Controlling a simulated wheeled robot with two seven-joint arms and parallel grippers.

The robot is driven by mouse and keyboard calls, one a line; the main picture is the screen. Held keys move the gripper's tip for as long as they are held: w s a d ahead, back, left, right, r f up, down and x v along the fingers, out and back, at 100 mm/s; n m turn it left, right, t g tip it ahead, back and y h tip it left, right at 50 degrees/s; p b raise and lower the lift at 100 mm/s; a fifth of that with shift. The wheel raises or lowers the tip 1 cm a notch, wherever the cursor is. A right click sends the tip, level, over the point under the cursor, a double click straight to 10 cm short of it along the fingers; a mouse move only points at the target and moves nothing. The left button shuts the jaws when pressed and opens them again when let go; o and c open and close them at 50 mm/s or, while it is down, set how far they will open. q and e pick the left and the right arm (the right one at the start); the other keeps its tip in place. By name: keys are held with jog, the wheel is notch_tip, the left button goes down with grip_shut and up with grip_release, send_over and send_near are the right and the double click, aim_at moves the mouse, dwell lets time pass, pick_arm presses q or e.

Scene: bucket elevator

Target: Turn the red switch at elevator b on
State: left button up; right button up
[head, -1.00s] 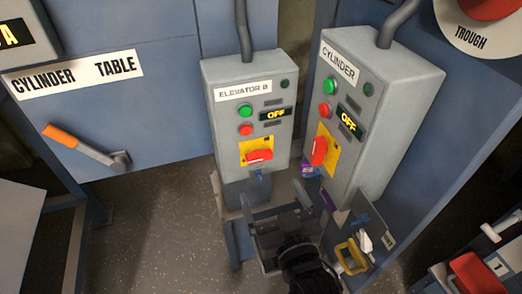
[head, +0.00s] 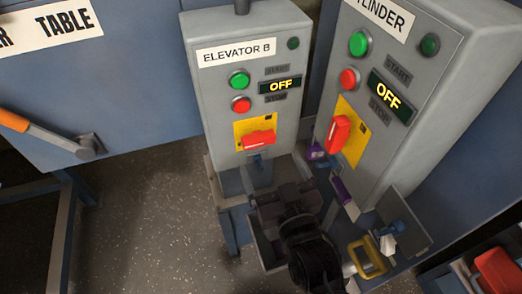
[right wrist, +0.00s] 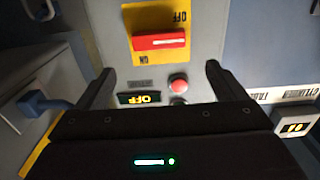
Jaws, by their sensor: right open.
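The elevator b box (head: 213,105) is a grey panel with a lit OFF display (head: 280,86). Its red switch (head: 258,140) sits on a yellow plate (head: 244,127), with its handle lying roughly sideways. The right wrist view shows a red switch (right wrist: 158,41) on a yellow plate, upside down, with OFF and ON marks. My right gripper (head: 285,197) is below and in front of the box in the head view. In the right wrist view its open fingers (right wrist: 158,75) stand apart with nothing between them, the switch ahead. My left gripper is not in view.
The cylinder box (head: 415,60) stands close on the right with a similar red switch (head: 338,134) and an OFF display. A green button (head: 239,79) and red button (head: 241,104) sit above the elevator switch. An orange-handled lever (head: 45,133) is at the left.

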aim_at(260, 143)
jog(key=x, duration=0.2)
jog(key=p+x, duration=0.1)
jog(key=x, duration=0.1)
jog(key=f+p+x, duration=0.1)
jog(key=x, duration=0.1)
jog(key=shift+w+r, duration=0.1)
jog(key=shift+w, duration=0.25)
jog(key=shift+w+a, duration=0.25)
jog(key=shift+w, duration=0.3)
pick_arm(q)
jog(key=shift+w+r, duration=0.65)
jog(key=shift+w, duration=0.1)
pick_arm(e)
jog(key=c, duration=1)
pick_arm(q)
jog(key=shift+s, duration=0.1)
